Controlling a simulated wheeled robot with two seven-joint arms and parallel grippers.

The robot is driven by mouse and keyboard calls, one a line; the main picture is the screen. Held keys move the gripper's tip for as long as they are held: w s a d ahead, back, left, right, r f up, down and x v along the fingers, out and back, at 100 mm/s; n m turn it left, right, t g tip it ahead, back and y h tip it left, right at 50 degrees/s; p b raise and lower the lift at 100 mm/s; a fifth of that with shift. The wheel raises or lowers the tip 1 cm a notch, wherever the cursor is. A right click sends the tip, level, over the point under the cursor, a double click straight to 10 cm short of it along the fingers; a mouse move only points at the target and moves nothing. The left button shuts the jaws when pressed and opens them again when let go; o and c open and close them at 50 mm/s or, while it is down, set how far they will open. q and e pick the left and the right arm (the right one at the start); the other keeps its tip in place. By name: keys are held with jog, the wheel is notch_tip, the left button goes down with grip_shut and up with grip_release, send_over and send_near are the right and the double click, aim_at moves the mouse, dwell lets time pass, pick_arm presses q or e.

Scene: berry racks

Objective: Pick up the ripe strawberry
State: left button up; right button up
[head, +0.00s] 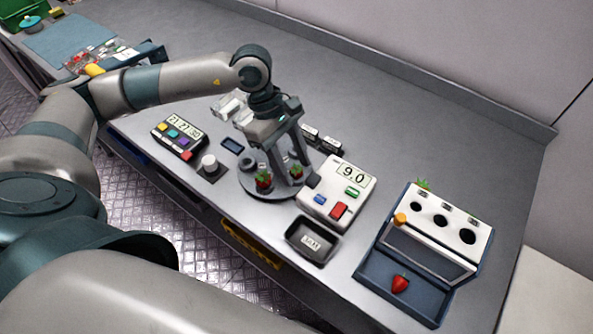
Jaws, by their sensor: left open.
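My right gripper is not in view.
A white scale (337,192) reading 9.0 stands right of the plate, with a dark dish (312,240) in front. A keypad box (178,137) and a white knob (209,162) are at the left. The bench behind is mostly clear.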

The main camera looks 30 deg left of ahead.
pick_arm(q)
jog(key=c, duration=0.7)
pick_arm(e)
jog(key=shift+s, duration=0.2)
pick_arm(q)
jog(key=shift+r, duration=0.15)
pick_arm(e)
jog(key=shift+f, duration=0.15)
